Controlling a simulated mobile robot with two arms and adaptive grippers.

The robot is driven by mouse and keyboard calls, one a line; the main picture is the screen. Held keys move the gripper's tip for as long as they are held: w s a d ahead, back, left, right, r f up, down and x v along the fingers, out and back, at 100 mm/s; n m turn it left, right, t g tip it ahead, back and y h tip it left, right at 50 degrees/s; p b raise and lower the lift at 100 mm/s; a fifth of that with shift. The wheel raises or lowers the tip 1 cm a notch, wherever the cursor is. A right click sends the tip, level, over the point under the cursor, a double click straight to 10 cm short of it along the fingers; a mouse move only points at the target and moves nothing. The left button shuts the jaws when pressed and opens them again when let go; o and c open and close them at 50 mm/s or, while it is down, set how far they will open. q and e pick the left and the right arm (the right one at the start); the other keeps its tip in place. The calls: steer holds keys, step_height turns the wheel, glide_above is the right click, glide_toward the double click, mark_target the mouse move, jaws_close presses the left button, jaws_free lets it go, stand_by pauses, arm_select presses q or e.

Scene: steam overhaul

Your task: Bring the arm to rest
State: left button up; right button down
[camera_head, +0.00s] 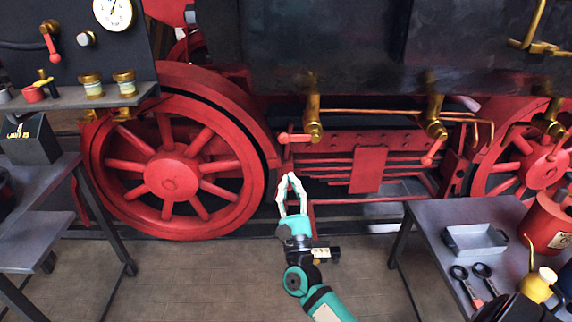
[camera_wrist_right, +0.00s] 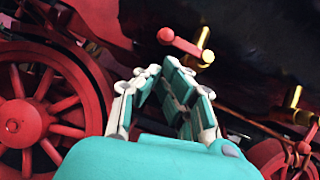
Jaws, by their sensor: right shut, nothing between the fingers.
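My right gripper (camera_head: 291,184) is shut and empty, raised in front of the locomotive between the large red wheel and the red slatted frame. It also shows in the right wrist view (camera_wrist_right: 160,75), its white and teal fingers meeting at the tips. My right arm (camera_head: 300,278) comes up from the bottom of the head view. A red-handled brass valve (camera_head: 313,130) is above the gripper, and it appears beyond the fingertips in the right wrist view (camera_wrist_right: 185,45). The fingers appear apart from it. My left gripper is not in view.
The large red wheel (camera_head: 172,178) stands left of the gripper. A grey table (camera_head: 35,215) stands at left. The floor (camera_head: 195,280) between the tables is open.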

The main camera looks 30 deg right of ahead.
steer(key=s+a+f+n+g+y, duration=0.3)
steer(key=f+n, duration=0.5)
steer(key=f, duration=0.5)
steer(key=s+a+f+n+g+y, duration=0.35)
steer(key=f+n, duration=0.45)
steer(key=f, duration=0.6)
steer(key=s+a+f+n+g+y, duration=0.3)
steer(key=f+n, duration=0.4)
steer(key=f, duration=0.6)
steer(key=s+a+f+n+g+y, duration=0.25)
steer(key=s+f+n+g, duration=0.35)
steer(key=s+f+n, duration=0.9)
steer(key=s+f+n+g, duration=0.1)
steer(key=s+f, duration=0.3)
steer(key=s, duration=0.7)
steer(key=s+f+n+g+h, duration=0.1)
steer(key=s+f+g, duration=0.3)
steer(key=s, duration=0.7)
steer(key=shift+d+f+n+g+h, duration=0.35)
steer(key=shift+d+f+n, duration=0.15)
steer(key=shift+n, duration=0.2)
